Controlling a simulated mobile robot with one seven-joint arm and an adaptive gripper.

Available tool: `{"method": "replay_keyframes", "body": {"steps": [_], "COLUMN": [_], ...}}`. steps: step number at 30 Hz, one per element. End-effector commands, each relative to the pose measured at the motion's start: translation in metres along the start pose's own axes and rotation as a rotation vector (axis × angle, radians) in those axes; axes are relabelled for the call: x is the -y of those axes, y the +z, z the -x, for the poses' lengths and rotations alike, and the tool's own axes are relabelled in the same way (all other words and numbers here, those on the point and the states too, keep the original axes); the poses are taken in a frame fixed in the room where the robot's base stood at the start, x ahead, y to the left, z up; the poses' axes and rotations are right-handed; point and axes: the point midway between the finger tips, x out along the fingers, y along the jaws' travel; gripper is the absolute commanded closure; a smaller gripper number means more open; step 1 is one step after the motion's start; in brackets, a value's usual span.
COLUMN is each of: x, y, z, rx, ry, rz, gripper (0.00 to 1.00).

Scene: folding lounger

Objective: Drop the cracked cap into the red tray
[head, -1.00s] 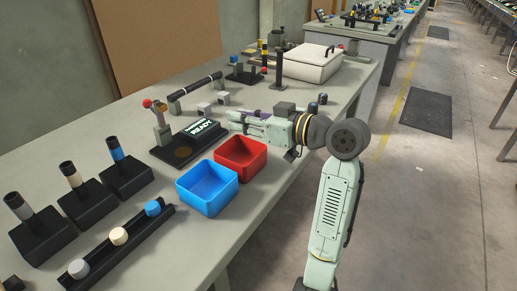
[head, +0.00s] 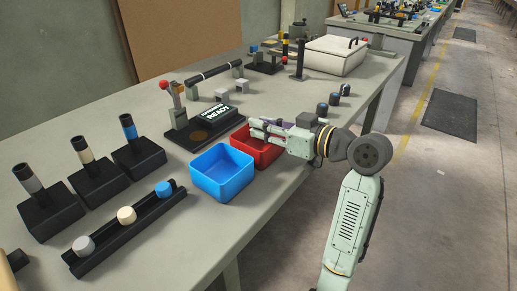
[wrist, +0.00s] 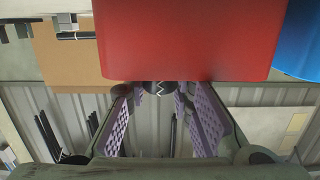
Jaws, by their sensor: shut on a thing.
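My gripper (head: 254,128) reaches in from the right over the far part of the red tray (head: 268,158), covering some of its opening. In the wrist view, the purple-padded fingers (wrist: 158,92) are shut on a dark round cap (wrist: 158,88) with a white zigzag crack mark. The cap sits at the fingertips, close to the red tray's edge (wrist: 195,40) in the picture. I cannot tell whether cap and tray touch. In the head view I cannot make out the cap clearly.
A blue tray (head: 222,175) stands beside the red one on the left. A black stand with a lit READY sign (head: 218,112) is behind them. A black rail (head: 127,228) with grey, cream and blue caps lies front left. Dark caps (head: 322,110) stand right of my gripper.

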Motion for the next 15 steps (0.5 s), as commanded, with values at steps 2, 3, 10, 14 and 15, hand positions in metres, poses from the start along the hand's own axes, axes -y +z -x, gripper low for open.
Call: {"method": "replay_keyframes", "body": {"steps": [2, 3, 10, 14, 15], "x": [0.0000, 0.0000, 0.0000, -0.0001, -0.0001], "y": [-0.0006, -0.0005, -0.0005, -0.0005, -0.0005], "z": [0.0001, 0.0001, 0.0001, 0.0001, 0.0001], "rx": [0.000, 0.000, 0.000, 0.000, 0.000], "ry": [0.000, 0.000, 0.000, 0.000, 0.000], "rz": [0.000, 0.000, 0.000, 0.000, -0.001], "gripper": [1.00, 0.78, 0.62, 0.55, 0.55]}}
